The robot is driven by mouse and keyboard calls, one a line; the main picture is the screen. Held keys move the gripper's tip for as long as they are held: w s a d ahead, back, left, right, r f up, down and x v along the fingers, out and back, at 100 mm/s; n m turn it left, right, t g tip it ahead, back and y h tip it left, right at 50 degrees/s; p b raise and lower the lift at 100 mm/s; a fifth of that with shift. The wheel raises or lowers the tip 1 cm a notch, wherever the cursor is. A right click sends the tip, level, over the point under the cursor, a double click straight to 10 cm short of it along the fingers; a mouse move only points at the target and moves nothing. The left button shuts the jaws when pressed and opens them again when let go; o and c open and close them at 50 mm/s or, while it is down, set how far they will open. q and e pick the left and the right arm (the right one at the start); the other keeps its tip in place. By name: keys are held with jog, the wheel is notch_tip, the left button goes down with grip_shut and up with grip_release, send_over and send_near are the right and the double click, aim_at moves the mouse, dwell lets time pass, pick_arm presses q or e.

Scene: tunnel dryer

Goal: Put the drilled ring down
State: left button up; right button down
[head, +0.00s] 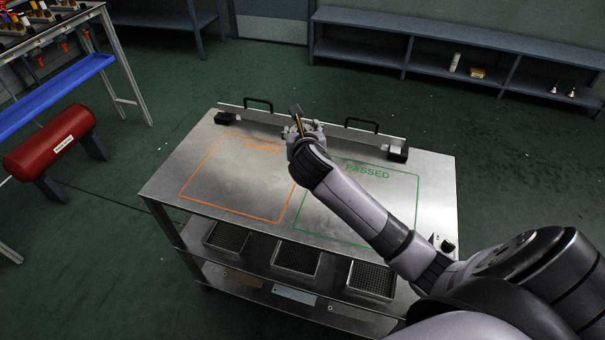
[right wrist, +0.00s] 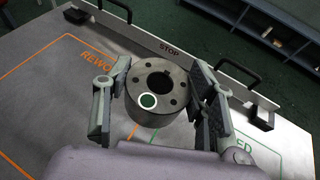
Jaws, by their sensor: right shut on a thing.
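The drilled ring (right wrist: 150,119) is a thick dark grey metal ring with a central bore and several small holes in its top face. A green dot edged in white shows on its near side. My right gripper (head: 300,122) is shut on it, one finger on each side in the right wrist view (right wrist: 158,96). The ring appears roughly level, over the steel table top (head: 215,160) near the gap between the two outlines; its height is hard to tell. In the head view the hand mostly hides the ring. My left gripper is out of view.
An orange rework outline (head: 187,182) lies left and a green PASSED outline (head: 415,205) right, both empty where visible. A rear stop bar (head: 235,111) with black handles edges the table. Several dark trays (head: 297,257) sit on the shelf below. A red tank (head: 48,142) stands left.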

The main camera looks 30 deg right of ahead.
notch_tip(320, 180, down, 10)
jog(key=shift+w+f+b, duration=0.1)
jog(key=shift+f+b, duration=0.1)
jog(key=shift+b, duration=0.45)
jog(key=shift+f+b, duration=0.45)
jog(key=shift+f, duration=1.75)
jog(key=c, duration=0.7)
grip_release()
jog(key=shift+f, duration=0.1)
jog(key=p+v, duration=0.1)
jog(key=v, duration=1.1)
jog(key=shift+a, duration=0.1)
